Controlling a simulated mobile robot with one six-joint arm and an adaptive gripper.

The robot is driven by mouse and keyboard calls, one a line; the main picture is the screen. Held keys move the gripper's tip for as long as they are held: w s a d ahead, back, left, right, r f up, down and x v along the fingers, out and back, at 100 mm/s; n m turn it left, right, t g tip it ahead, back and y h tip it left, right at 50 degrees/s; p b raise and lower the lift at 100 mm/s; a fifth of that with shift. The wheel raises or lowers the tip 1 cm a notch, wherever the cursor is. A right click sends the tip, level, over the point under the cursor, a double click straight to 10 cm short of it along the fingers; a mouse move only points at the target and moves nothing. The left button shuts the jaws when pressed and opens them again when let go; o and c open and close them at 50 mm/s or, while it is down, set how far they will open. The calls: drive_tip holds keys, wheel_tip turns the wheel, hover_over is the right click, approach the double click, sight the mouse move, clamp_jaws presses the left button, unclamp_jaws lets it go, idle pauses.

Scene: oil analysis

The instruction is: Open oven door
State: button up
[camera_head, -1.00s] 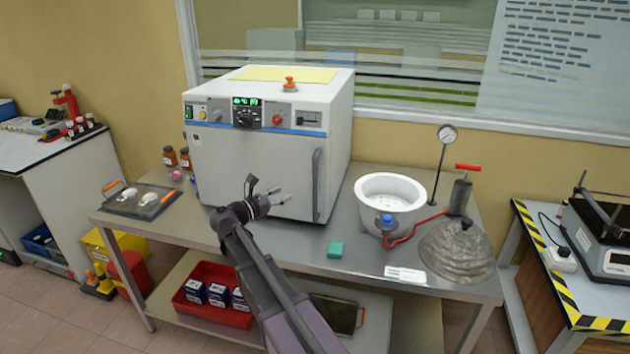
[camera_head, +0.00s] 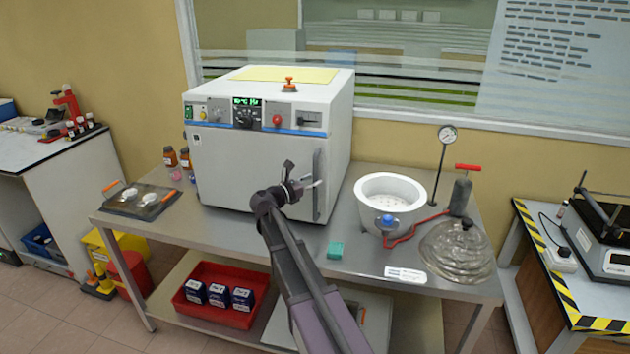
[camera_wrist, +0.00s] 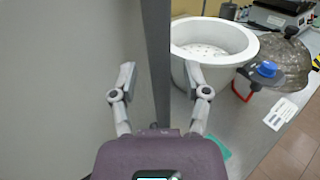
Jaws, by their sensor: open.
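The white oven (camera_head: 270,150) stands on the metal table, its front door (camera_head: 245,175) closed. The door has a vertical grey bar handle (camera_head: 317,185) along its right side. My gripper (camera_head: 312,184) is at the handle in the head view, with its fingers open. In the wrist view, the handle (camera_wrist: 157,60) runs upright between the two spread fingers of my gripper (camera_wrist: 158,80). One finger is over the door side and the other is over the white pot side. I cannot tell whether either finger touches the handle.
A white perforated pot (camera_head: 390,200) stands right of the oven, with a glass lid (camera_head: 456,250) beside it. A small green block (camera_head: 335,250) lies on the table (camera_head: 300,245) in front. A tray (camera_head: 140,200) is at the left end.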

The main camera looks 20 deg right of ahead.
drive_tip(key=shift+w+d, duration=0.2)
drive_tip(key=shift+d, duration=0.4)
clamp_jaws()
drive_tip(key=shift+s, duration=0.1)
